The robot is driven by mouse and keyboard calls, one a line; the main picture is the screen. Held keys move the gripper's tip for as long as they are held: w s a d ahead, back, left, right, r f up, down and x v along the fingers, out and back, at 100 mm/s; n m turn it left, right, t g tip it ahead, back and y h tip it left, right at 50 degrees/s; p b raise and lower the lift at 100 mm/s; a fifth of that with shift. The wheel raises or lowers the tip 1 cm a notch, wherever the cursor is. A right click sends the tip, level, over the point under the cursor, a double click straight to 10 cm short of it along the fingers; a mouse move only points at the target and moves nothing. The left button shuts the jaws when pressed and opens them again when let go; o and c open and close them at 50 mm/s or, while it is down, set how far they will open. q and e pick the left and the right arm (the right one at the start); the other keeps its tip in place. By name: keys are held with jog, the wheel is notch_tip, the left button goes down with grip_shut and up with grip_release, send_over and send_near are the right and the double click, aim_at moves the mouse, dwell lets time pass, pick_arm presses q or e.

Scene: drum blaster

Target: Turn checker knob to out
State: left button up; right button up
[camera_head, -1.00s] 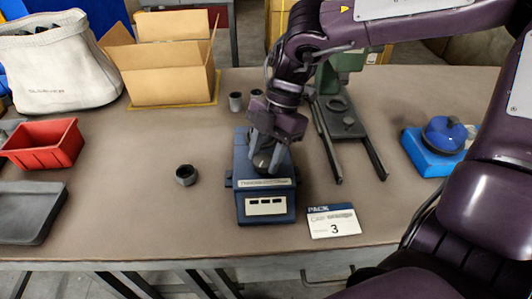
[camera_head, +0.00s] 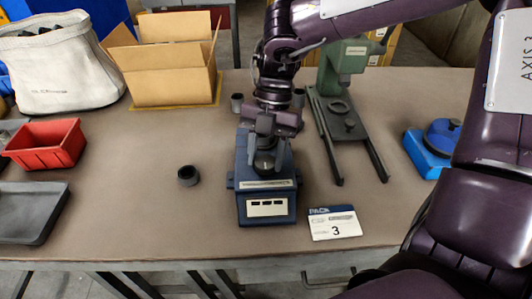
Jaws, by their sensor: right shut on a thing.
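The checker is a dark blue box (camera_head: 267,190) with a pale front panel holding small dark windows, standing in the middle of the table near the front edge. Its dark round knob (camera_head: 265,161) sits on top and is partly hidden. My right gripper (camera_head: 266,150) comes down from above and is shut on the knob. The knob's pointer and any "out" marking are too small to read. My left gripper is not in view.
A green press (camera_head: 345,70) and a blue device (camera_head: 432,147) stand to the right. A cardboard box (camera_head: 165,75), red bin (camera_head: 45,145) and grey tray (camera_head: 30,212) are left.

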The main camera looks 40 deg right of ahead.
jog(key=o, duration=1)
jog(key=shift+c, duration=0.2)
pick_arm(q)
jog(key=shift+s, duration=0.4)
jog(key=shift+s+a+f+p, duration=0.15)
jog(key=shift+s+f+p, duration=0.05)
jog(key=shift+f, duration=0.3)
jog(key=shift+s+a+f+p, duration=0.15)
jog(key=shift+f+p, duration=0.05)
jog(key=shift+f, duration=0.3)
pick_arm(e)
jog(key=v, duration=0.7)
jog(key=shift+r, duration=0.35)
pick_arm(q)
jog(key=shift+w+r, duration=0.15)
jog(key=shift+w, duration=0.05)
pick_arm(e)
jog(key=shift+w+d, duration=0.1)
jog(key=shift+w, duration=0.05)
